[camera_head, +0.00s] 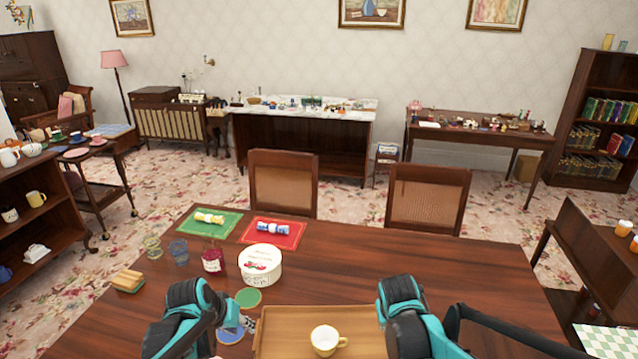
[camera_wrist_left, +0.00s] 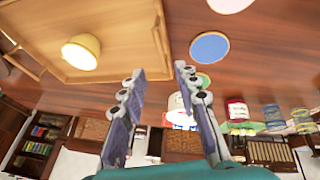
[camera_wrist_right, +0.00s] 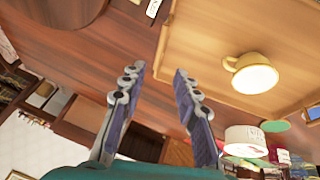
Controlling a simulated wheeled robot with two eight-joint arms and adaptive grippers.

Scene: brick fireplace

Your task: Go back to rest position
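Both arms reach over the dark wooden table (camera_head: 400,262). My left gripper (camera_head: 250,326) is at the left edge of the wooden tray (camera_head: 285,313); in the left wrist view its fingers (camera_wrist_left: 160,71) are apart with nothing between them. In the right wrist view my right gripper (camera_wrist_right: 158,71) is also open and empty, beside the tray's edge. In the head view its fingers are hidden behind my right arm. A cream cup (camera_head: 324,341) stands on the tray, apart from both grippers; it also shows in the left wrist view (camera_wrist_left: 80,52) and right wrist view (camera_wrist_right: 254,75).
A blue coaster (camera_head: 229,337), green coaster (camera_head: 248,297), round white box (camera_head: 261,266) and red jar (camera_head: 212,261) stand near my left arm. Glasses (camera_head: 178,253) and a yellowish stack (camera_head: 128,281) are farther left. Two chairs (camera_head: 283,180) stand behind. The table's right side is clear.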

